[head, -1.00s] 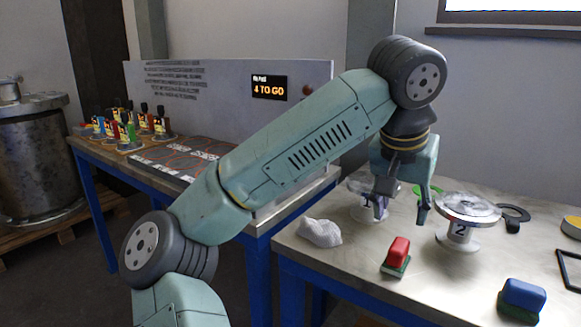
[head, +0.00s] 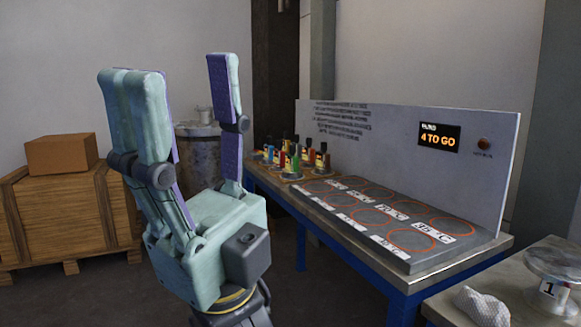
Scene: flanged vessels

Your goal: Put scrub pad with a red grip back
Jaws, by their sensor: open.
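My gripper (head: 182,78) is large and close in the head view, left of centre. Its fingers point up with a wide gap between them, and it is open and empty. The scrub pad with a red grip is outside this view. A second ago it lay on the right-hand table, red grip up on a green pad.
A blue-legged bench at centre carries a grey board (head: 408,258) with orange ring outlines and temperature labels. Several coloured bottles (head: 290,158) stand behind it. A display (head: 438,137) reads "4 TO GO". A crumpled white cloth (head: 481,307) and flanged vessel 1 (head: 553,268) are lower right.

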